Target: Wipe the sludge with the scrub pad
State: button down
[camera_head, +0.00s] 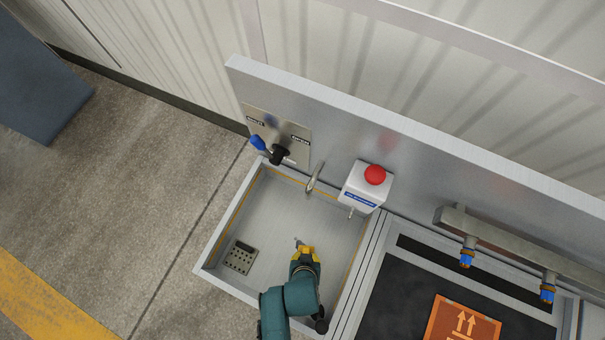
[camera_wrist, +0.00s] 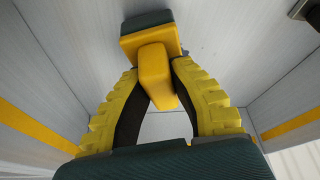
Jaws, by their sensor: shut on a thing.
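My gripper (camera_head: 303,252) reaches down into the metal sink basin (camera_head: 215,262), right of its middle. In the wrist view, its ridged yellow fingers (camera_wrist: 160,82) close from both sides on the yellow handle of the scrub pad (camera_wrist: 153,66). The pad's wider yellow body has a dark layer and lies beyond the fingertips, close to a pale metal surface. I cannot tell whether it touches that surface. In the head view, my gripper and arm mostly hide the pad. I cannot make out any sludge on the visible basin surfaces.
A drain grate (camera_head: 240,257) is at the basin's left. A faucet (camera_head: 314,179), black knob with blue lever (camera_head: 278,155), and white box with red button (camera_head: 375,175) sit along the back. A dark conveyor bed (camera_head: 390,305) carrying an orange box (camera_head: 463,320) lies right.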

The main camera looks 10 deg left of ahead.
jog(key=shift+p+v, duration=0.75)
jog(key=shift+v, duration=0.1)
notch_tip(320, 180, up, 6)
jog(key=p, duration=0.6)
jog(key=shift+w+a+p, duration=0.1)
jog(key=shift+p, duration=0.2)
jog(key=shift+f, duration=0.1)
